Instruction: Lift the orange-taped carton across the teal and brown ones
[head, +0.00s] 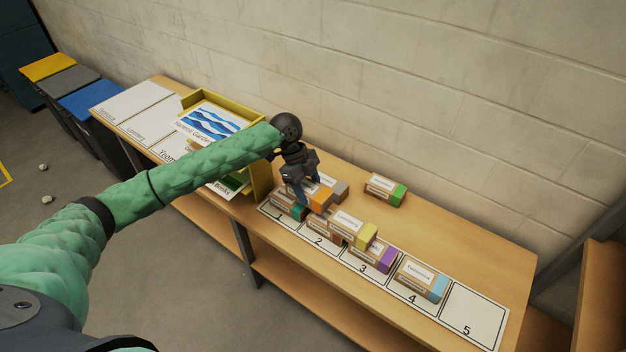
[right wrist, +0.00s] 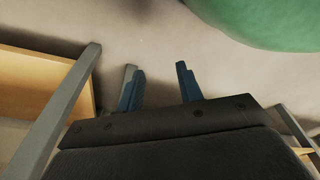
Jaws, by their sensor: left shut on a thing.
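The orange-taped carton (head: 322,197) is in the head view, just right of the teal-taped carton (head: 298,213) at slot 1. My left gripper (head: 310,196) is shut on the orange-taped carton from above, and its fingers hide part of it. Whether the carton is clear of the table I cannot tell. The brown-taped carton (head: 336,240) stands at slot 2, partly hidden by the yellow-taped carton (head: 366,236). My right gripper (right wrist: 159,88) is open and empty in the right wrist view, over the floor.
A grey-taped carton (head: 341,190) is close behind the held one. Purple-taped (head: 388,259) and light-blue-taped (head: 438,286) cartons stand at slots 3 and 4. Slot 5 (head: 474,313) is empty. A green-taped carton (head: 398,194) stands behind. A yellow rack (head: 262,180) is at left.

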